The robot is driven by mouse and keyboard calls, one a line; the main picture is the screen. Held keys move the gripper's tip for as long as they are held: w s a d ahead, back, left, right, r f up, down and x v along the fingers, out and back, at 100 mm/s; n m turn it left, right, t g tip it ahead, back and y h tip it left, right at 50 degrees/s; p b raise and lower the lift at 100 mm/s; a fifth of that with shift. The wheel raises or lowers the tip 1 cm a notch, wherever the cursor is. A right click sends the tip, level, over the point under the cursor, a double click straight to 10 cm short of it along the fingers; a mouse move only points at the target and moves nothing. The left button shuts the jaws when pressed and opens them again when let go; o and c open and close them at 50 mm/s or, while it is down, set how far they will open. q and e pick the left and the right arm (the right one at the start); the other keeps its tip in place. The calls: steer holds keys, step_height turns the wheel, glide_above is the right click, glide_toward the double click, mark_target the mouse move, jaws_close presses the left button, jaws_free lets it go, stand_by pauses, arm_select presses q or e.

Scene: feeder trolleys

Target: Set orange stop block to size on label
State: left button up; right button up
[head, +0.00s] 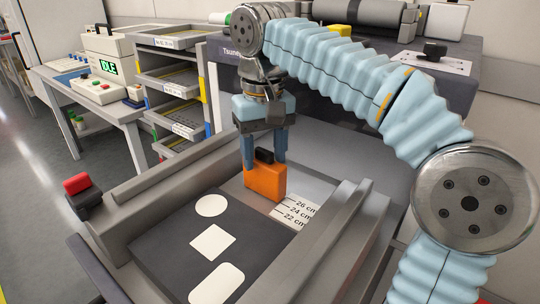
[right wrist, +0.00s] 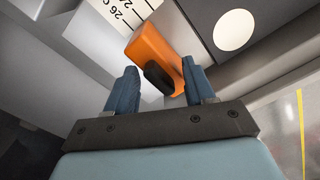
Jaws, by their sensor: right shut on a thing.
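The orange stop block (head: 265,183) stands upright in the feeder tray, at the far edge of a dark panel (head: 165,245). A black knob (head: 264,155) sits on its top. A white size scale (head: 297,211) reads 22, 24 and 26 cm, right of the block. The block is near the 26 mark; its exact setting is unclear. My left gripper is not in view.
Grey rails (head: 335,232) flank the dark panel, which bears white shapes. A red-topped clamp (head: 77,187) sits at the tray's left corner. A drawer rack (head: 172,85) with small labels and a bench with a green display (head: 108,66) stand behind, at the left.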

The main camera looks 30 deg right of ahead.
steer(key=shift+s+a, duration=0.15)
steer(key=shift+a, duration=0.3)
steer(key=shift+s+a, duration=0.25)
steer(key=shift+a, duration=0.25)
steer(key=o, duration=1.1)
steer(key=shift+o, duration=0.2)
step_height(320, 180, up, 6)
steer(key=p, duration=0.3)
